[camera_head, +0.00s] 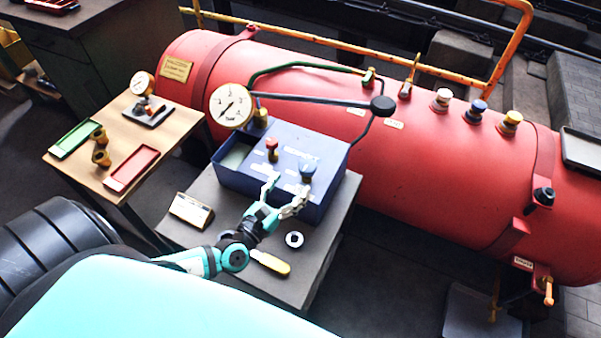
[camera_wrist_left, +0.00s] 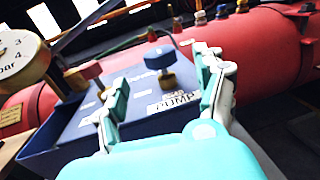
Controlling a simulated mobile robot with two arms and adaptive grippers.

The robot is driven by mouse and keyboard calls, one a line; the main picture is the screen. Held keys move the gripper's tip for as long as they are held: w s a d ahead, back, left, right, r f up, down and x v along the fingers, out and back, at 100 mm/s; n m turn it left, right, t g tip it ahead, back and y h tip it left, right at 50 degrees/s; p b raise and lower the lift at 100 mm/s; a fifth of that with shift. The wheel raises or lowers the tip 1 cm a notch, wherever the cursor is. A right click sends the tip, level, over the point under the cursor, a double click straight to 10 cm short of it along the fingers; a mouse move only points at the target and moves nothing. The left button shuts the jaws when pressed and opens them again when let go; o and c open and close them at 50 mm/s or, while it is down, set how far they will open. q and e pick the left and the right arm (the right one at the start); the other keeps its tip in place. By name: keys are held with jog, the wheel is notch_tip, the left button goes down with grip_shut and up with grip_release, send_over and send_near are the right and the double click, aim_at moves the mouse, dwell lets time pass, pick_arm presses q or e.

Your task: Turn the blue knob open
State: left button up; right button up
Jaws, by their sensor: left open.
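The blue knob (camera_head: 308,169) stands on a brass stem on top of the blue box (camera_head: 331,203), on the box's right side. In the left wrist view the blue knob (camera_wrist_left: 159,58) appears between and beyond my fingertips, behind a label reading PUMP. My left gripper (camera_head: 287,188) is open and empty, its fingers spread over the front of the box. The left gripper (camera_wrist_left: 162,75) shows no contact with the knob. My right gripper is not in view.
A red knob (camera_head: 271,144) stands left on the same box. A pressure gauge (camera_head: 231,106) and pipes rise behind it. A red boiler (camera_head: 420,170) lies beyond. A yellow-handled tool (camera_head: 270,263) and a ring (camera_head: 294,239) lie on the grey stand in front.

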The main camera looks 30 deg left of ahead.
pick_arm(q)
jog(key=s, duration=0.3)
jog(key=shift+s+a, duration=0.15)
jog(key=shift+s, duration=0.1)
dwell(0.4)
